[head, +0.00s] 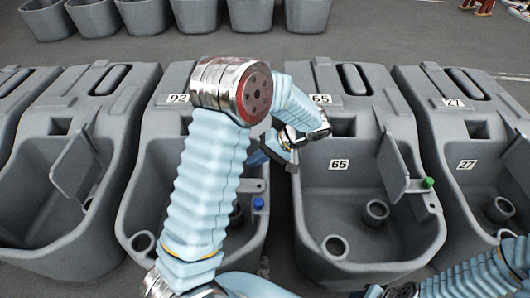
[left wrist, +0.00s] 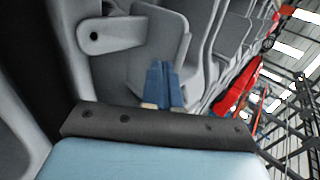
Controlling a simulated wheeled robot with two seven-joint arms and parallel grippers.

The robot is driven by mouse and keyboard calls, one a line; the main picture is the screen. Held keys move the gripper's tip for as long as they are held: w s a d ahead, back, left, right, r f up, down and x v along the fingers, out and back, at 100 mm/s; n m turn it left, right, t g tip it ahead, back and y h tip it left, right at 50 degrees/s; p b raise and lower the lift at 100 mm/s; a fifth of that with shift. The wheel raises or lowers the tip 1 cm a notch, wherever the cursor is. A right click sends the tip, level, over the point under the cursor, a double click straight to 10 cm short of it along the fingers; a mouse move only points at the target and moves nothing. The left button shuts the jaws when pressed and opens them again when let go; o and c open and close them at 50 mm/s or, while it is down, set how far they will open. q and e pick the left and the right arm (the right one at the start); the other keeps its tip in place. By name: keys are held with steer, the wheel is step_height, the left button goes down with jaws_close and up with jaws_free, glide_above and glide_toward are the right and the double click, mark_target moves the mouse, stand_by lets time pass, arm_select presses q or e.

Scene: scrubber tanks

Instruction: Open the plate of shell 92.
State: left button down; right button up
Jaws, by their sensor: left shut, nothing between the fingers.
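Shell 92 is a grey tank with its number tag (head: 178,99) at the top, behind my left arm. A blue knob (head: 259,204) and a grey bracket (head: 252,186) show at its right inner side. Its plate is hidden by my arm in the head view. In the left wrist view a grey panel (left wrist: 160,32), which looks like the plate, lies beyond the fingertips, beside a bracket with a hole (left wrist: 108,34). My right gripper is out of view.
Shell 65 (head: 338,165) stands to the right, with an upright plate (head: 393,168) and a green knob (head: 428,183). Shell 27 (head: 466,165) is farther right. Another tank with a plate (head: 74,167) stands left. Narrow gaps separate the tanks. Open floor (head: 400,45) lies behind.

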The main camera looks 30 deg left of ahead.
arm_select(q)
steer(key=x, duration=0.3)
steer(key=shift+s+a+f, duration=0.15)
steer(key=shift+a+f, duration=0.1)
steer(key=shift+f, duration=0.05)
steer(key=shift+s+a+r, duration=0.1)
steer(key=shift+s+a, duration=0.2)
steer(key=shift+a, duration=0.2)
steer(key=shift+s+a+r, duration=0.1)
steer(key=shift+s+a, duration=0.2)
steer(key=shift+a, duration=0.25)
steer(key=shift+s+a+f, duration=0.1)
steer(key=shift+s+a, duration=0.15)
steer(key=shift+a, duration=0.3)
